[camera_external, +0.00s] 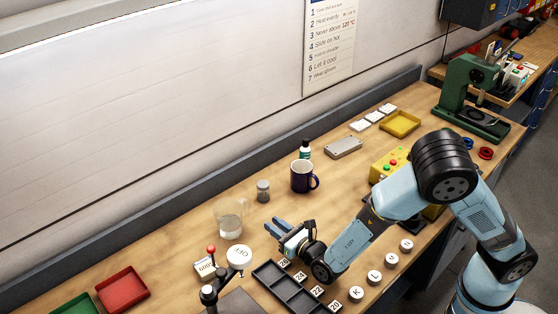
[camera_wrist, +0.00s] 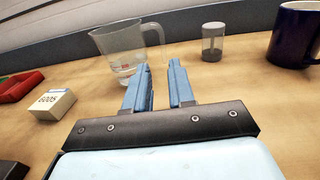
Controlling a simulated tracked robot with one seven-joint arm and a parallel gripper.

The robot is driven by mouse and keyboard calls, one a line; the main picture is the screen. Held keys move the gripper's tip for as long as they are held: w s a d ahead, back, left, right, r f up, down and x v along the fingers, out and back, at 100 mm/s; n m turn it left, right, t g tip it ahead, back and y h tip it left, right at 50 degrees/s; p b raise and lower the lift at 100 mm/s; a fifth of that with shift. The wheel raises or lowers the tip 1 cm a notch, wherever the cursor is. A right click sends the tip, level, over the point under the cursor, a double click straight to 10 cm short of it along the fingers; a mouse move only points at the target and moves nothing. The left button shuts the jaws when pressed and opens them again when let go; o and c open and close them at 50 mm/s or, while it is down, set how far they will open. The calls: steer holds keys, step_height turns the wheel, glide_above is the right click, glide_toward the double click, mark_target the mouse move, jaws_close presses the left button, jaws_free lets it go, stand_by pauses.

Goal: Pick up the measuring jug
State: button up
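The measuring jug (camera_external: 229,219) is a clear jug standing upright on the bench, to the left of my gripper (camera_external: 279,226) in the external view. It also shows in the wrist view (camera_wrist: 118,50), ahead and slightly left of my fingers, with its handle on its right side. My gripper (camera_wrist: 160,68) is open, its two blue fingers apart with nothing between them. The fingers are low over the bench and do not visibly touch the jug; the left fingertip overlaps the jug's lower right part in the wrist view.
A small lidded jar (camera_external: 263,191) and a dark blue mug (camera_external: 303,176) stand behind my gripper. A white labelled box (camera_wrist: 53,104), a red tray (camera_external: 122,289) and a black compartment tray (camera_external: 290,290) are nearby. Bare bench lies between gripper and jug.

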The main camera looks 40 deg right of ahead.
mark_target(247, 213)
steer(key=w, duration=0.8)
steer(key=shift+a, duration=0.15)
steer(key=shift+w+f, duration=0.25)
steer(key=shift+w, duration=1.1)
steer(key=shift+w+f, duration=0.2)
steer(key=shift+w, duration=1.15)
steer(key=shift+c, duration=0.3)
steer(key=shift+a, duration=0.1)
jaws_close()
